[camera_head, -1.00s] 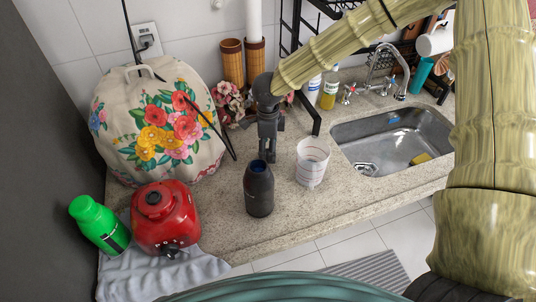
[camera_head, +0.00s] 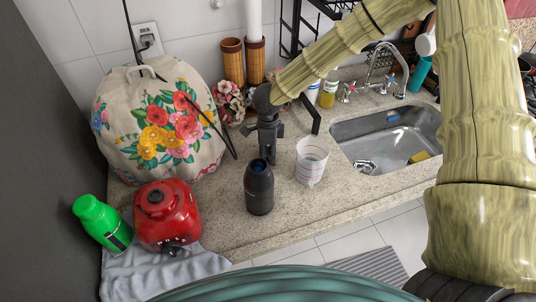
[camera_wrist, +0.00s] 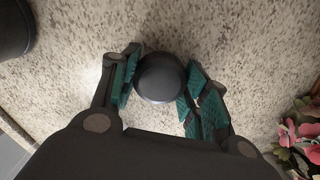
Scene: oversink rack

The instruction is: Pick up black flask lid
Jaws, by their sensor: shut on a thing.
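The black flask lid (camera_wrist: 160,78) is a dark round cap between the finger pads of my gripper (camera_wrist: 160,88) in the wrist view. My gripper is shut on it, with a teal pad on each side. In the head view my gripper (camera_head: 268,152) points down to the counter just behind the black flask (camera_head: 259,188). The flask stands upright with its top open, showing blue inside. The lid is hidden by the gripper and flask in the head view.
A clear measuring cup (camera_head: 311,162) stands right of the gripper, before the sink (camera_head: 385,135). A floral cover (camera_head: 160,125), red appliance (camera_head: 166,215) and green bottle (camera_head: 102,225) are at left. Flowers (camera_wrist: 305,135) lie near the gripper. Bare counter lies between cup and front edge.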

